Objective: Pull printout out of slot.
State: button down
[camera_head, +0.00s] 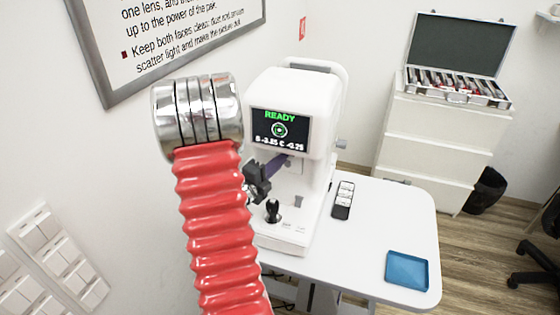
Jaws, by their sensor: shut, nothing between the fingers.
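The white eye-test machine (290,90) stands on the white table, its screen (280,128) lit with "READY" and figures. My gripper (279,161) shows just right of my red arm, with a black body and purple fingers. The fingers are shut and empty. Their tips are in front of the machine's face below the screen, close to a small grey panel (294,166); I cannot tell whether they touch it. I cannot make out the printout or its slot clearly; the fingers and my arm cover part of that area.
A black joystick (272,211) rises from the machine's base below my gripper. A remote control (343,200) and a blue tray (407,271) lie on the table (385,215), with bare surface between them. A drawer cabinet (430,150) holds an open lens case (458,50).

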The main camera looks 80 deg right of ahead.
jog(key=shift+a, duration=0.15)
jog(key=a, duration=0.7)
jog(key=shift+w, duration=0.35)
dwell(1.0)
jog(key=shift+s, duration=0.1)
